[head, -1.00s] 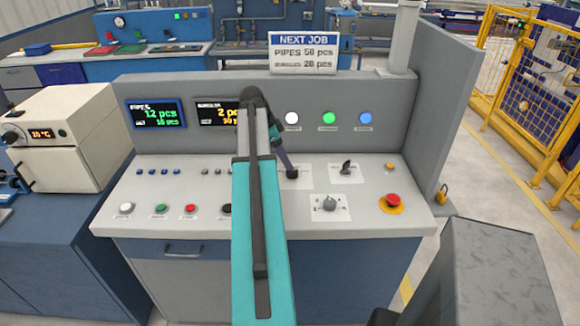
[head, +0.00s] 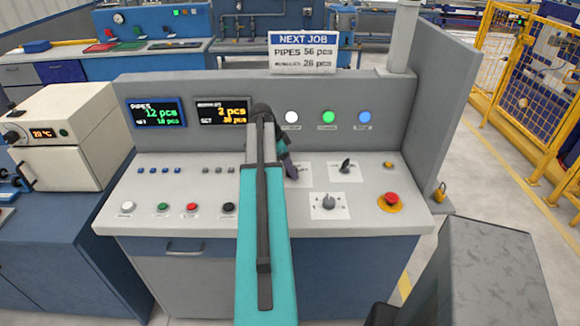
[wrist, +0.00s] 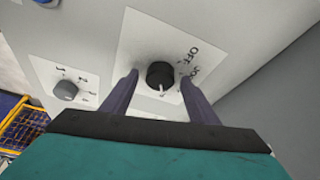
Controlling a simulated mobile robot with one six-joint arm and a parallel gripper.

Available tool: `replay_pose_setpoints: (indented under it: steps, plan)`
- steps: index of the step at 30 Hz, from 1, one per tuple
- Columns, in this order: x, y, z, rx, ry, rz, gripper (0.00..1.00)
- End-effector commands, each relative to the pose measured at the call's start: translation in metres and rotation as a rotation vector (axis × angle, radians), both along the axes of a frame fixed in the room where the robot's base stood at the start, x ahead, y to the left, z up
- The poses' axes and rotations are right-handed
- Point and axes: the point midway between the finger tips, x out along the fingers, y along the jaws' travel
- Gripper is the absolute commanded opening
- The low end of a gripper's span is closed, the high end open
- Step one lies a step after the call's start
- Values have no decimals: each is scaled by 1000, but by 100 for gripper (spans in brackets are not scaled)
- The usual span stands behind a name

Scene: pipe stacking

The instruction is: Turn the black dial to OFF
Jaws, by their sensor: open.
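The black dial (wrist: 160,75) sits on a white label plate in the wrist view. A white mark shows on its lower side, and the word OFF is printed above and to its right. My gripper (wrist: 158,78) is open, with one dark finger on each side of the dial; I cannot tell whether either touches it. In the head view my gripper (head: 290,170) is at the panel over a white plate (head: 304,176), and it hides the dial there.
A grey knob (wrist: 65,90) on a numbered plate is beside the dial; it also shows in the head view (head: 328,202). A black lever switch (head: 346,166) and a red emergency button (head: 391,199) are to the right. An upright panel wall (head: 450,110) bounds the right side.

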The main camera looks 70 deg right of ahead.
Motion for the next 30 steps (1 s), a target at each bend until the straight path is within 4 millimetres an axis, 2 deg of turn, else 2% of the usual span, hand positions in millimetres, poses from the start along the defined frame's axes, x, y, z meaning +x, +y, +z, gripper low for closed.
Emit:
replay_pose_setpoints:
  steps: [1,6,9,20,30]
  plan:
    - [0,0,0,0,0,0,54]
    - [0,0,0,0,0,0,26]
    - [0,0,0,0,0,1,13]
    - [0,1,0,-1,0,43,13]
    - [-1,3,-1,-1,-1,220,13]
